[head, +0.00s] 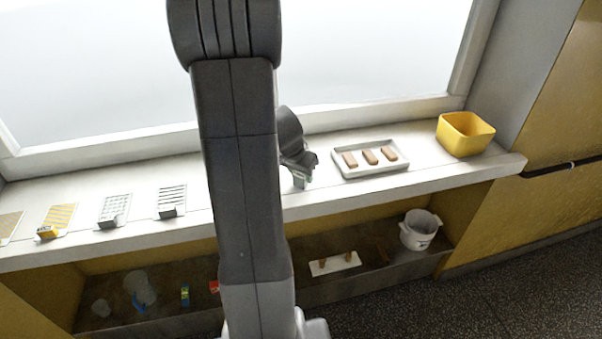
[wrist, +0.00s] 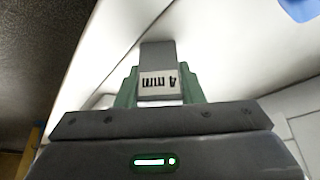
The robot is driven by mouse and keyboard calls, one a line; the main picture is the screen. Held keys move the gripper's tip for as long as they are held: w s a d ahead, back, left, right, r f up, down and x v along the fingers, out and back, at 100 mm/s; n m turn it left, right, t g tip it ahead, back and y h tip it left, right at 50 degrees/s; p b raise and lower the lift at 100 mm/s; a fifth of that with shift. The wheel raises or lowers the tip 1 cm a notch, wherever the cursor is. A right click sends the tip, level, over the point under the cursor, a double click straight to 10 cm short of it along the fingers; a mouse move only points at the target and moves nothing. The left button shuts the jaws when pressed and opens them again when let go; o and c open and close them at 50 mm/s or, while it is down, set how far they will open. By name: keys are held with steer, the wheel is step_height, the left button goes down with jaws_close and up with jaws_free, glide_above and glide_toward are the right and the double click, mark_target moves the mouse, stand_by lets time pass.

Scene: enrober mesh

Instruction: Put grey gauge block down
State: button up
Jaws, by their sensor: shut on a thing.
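The grey gauge block (wrist: 157,54) has a white label reading "4 mm", upside down in the wrist view. My gripper (wrist: 160,88) is shut on it, with green fingers on both sides. In the head view my gripper (head: 304,172) is over the white ledge, left of the white tray, partly hidden by my arm. A small grey part of the block (head: 299,183) shows below it. Whether it touches the ledge I cannot tell.
The white tray (head: 376,173) holds three brown bars, with a yellow bin (head: 465,134) to its right. Left are mesh cards, including a striped one (head: 172,196), with small blocks by them. A lower shelf holds a white pot (head: 419,231) and a white board (head: 335,264).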

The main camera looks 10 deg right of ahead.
steer(key=shift+f, duration=0.2)
steer(key=o, duration=1)
steer(key=shift+r, duration=0.2)
steer(key=shift+r, duration=0.25)
steer(key=v, duration=1.1)
steer(key=shift+s+a+r+p, duration=0.2)
steer(key=shift+r+p, duration=0.05)
steer(key=shift+p, duration=0.05)
steer(key=b+x, duration=0.1)
steer(key=x, duration=1.1)
steer(key=shift+w+d+f, duration=0.1)
steer(key=shift+f, duration=0.25)
steer(key=shift+r, duration=0.35)
